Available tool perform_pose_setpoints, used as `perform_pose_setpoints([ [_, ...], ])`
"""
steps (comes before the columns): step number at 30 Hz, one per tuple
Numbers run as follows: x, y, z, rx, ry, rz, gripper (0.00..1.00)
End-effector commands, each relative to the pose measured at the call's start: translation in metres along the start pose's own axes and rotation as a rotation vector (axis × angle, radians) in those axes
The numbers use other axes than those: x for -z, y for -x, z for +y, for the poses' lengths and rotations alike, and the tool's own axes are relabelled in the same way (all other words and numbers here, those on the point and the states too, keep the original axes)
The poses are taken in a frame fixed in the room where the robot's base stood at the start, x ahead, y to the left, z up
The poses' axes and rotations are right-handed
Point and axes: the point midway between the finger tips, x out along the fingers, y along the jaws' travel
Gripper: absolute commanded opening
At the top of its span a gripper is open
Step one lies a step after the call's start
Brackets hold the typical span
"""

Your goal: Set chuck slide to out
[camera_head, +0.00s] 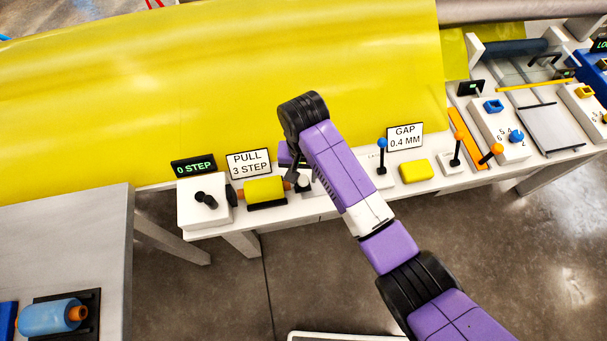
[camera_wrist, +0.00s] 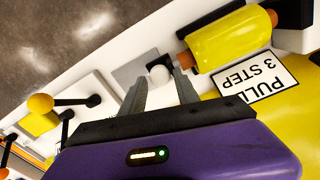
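In the head view my gripper (camera_head: 296,178) reaches down at the right end of the yellow roll (camera_head: 265,190), and my arm hides part of the slide.
A white box with a black crank (camera_head: 206,203) and a "0 STEP" display (camera_head: 193,167) stands left. A blue-knobbed lever (camera_head: 382,155), a yellow block (camera_head: 416,171) and an orange-knobbed lever (camera_head: 456,150) stand right. A large yellow sheet (camera_head: 200,80) rises behind the bench.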

Motion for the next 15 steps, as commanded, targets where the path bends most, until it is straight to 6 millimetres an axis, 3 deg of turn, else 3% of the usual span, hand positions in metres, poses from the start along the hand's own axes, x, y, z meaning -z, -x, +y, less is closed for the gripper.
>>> perform_pose_setpoints([
  [6,0.0,-0.015,0.0,0.001,0.0,0.001,0.37],
  [14,0.0,-0.016,0.0,0.001,0.001,0.001,0.37],
  [15,0.0,-0.016,0.0,0.001,0.001,0.001,0.29],
])
